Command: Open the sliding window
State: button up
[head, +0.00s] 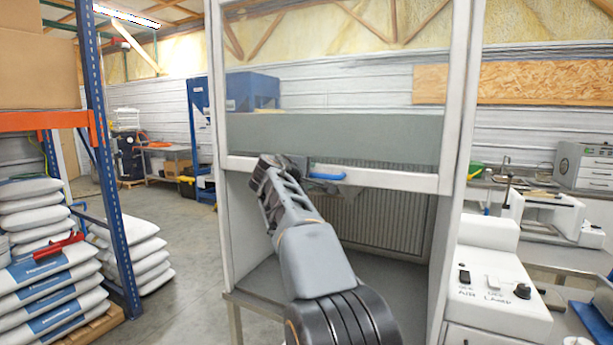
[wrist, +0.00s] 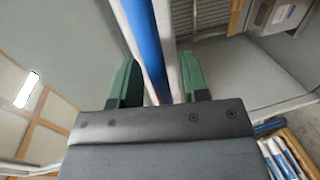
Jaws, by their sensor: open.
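The sliding window (head: 395,179) is a clear pane in a white frame on a tall white cabinet in the head view. Its bottom rail stands well above the work surface, with a gap below. A blue handle (head: 328,172) sits on that rail; it also shows in the wrist view (wrist: 146,42) as a long blue bar. My gripper (wrist: 159,70) is open, with one green finger on each side of the blue bar. I cannot tell whether either finger touches it. In the head view my arm hides the fingers and part of the rail.
A white control box (head: 495,285) with switches and a knob stands at the right of the cabinet. The grey work surface (head: 385,285) inside looks clear. A blue-and-orange rack (head: 108,170) with stacked white sacks (head: 45,265) stands at the left, with open floor between.

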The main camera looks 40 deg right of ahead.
jog(key=b+v, duration=0.3)
jog(key=v, duration=1.1)
jog(key=shift+d, duration=0.15)
jog(key=a+f+m+y, duration=0.1)
jog(key=a+f+y, duration=0.25)
jog(key=f, duration=0.55)
jog(key=a+f+y, duration=0.2)
jog(key=f+y, duration=0.2)
jog(key=f, duration=0.6)
jog(key=s+a+f+m+g+y, duration=0.1)
jog(key=s+a+f+m+y, duration=0.1)
jog(key=s+a+f, duration=0.3)
jog(key=s+a+f+m+g+y, duration=0.2)
jog(key=s+a+f+y, duration=0.2)
jog(key=s+f, duration=0.9)
jog(key=shift+a+f+m+g, duration=0.3)
jog(key=shift+a+f, duration=0.35)
jog(key=shift+f, duration=0.1)
